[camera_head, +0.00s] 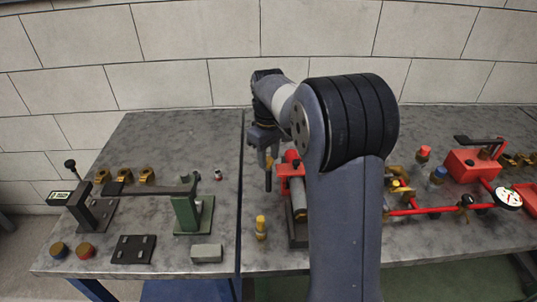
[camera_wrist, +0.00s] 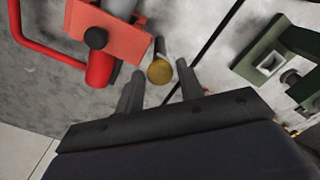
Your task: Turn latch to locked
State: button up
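My gripper (camera_head: 268,172) points down over the table, just left of a red bracket (camera_head: 292,168). In the wrist view its two dark fingers (camera_wrist: 160,72) stand apart. A brass round end (camera_wrist: 160,71) on a dark rod shows between them, with a visible gap on each side; I cannot tell its height or whether it is touched. No latch can be clearly identified. A green stand (camera_head: 192,212) with a dark lever (camera_head: 150,189) is at left; it also shows in the wrist view (camera_wrist: 262,50). My arm hides part of the table's middle.
A yellow-capped peg (camera_head: 261,228) stands in front of the gripper. A grey block (camera_head: 207,253) and a black plate (camera_head: 133,249) lie front left. Red pipework with a gauge (camera_head: 508,197) and a red box (camera_head: 470,163) are at right. A brick wall stands behind.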

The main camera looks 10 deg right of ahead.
jog(key=c, duration=0.7)
jog(key=shift+o, duration=0.2)
jog(key=m+p, duration=0.1)
jog(key=m, duration=0.2)
jog(key=shift+r+p, duration=0.15)
jog(key=shift+p, duration=0.25)
jog(key=m+p, duration=0.1)
jog(key=m, duration=0.3)
jog(key=shift+p, duration=0.35)
jog(key=m+p, duration=0.1)
jog(key=m, duration=0.4)
jog(key=shift+m, duration=0.4)
jog(key=shift+m+p, duration=0.6)
jog(key=shift+m, duration=2)
